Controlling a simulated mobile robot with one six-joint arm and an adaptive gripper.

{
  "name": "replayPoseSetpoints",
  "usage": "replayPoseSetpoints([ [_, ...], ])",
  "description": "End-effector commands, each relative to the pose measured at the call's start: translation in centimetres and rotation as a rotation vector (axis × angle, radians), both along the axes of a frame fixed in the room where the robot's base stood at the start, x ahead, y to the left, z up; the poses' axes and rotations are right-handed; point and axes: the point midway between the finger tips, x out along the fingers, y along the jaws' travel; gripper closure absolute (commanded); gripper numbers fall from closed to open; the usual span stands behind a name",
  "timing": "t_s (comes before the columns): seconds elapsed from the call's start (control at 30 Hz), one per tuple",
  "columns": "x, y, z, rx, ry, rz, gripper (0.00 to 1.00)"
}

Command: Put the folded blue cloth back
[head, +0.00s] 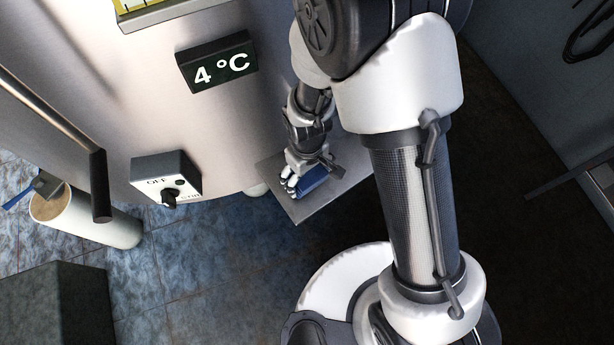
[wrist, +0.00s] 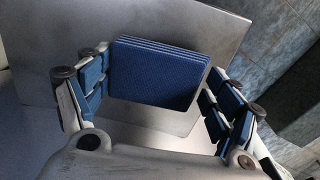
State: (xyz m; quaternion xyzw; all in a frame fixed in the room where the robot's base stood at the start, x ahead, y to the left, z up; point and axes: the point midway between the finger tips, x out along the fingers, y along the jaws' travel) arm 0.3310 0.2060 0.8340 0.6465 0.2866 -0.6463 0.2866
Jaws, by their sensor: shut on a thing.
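The folded blue cloth (head: 314,179) is a flat layered stack between the fingers of my gripper (head: 304,182). In the wrist view the cloth (wrist: 155,75) shows its layered edge at the top. It sits between the blue-padded fingers of my gripper (wrist: 160,95), which is shut on it. The cloth is over a grey metal shelf plate (head: 302,212) beside the tank. The plate also shows in the wrist view (wrist: 60,35). I cannot tell whether the cloth touches the plate.
The steel tank (head: 110,75) carries a 4 °C display (head: 217,62) and a switch box with a knob (head: 166,178). Tiled floor (head: 215,260) lies open below the plate.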

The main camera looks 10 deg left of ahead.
Motion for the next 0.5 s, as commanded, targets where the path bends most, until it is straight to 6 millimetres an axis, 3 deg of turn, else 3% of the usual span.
replayPoseSetpoints([
  [0.1, -0.01, -0.01, -1.74, -0.001, 0.001, 0.000, 0.36],
  [0.4, 0.03, 0.02, -1.80, 0.001, -0.001, 0.000, 0.39],
  [0.43, 0.03, 0.02, -1.85, 0.001, -0.001, 0.000, 0.17],
  [0.5, 0.03, 0.02, -1.78, 0.001, -0.001, 0.000, 0.12],
])
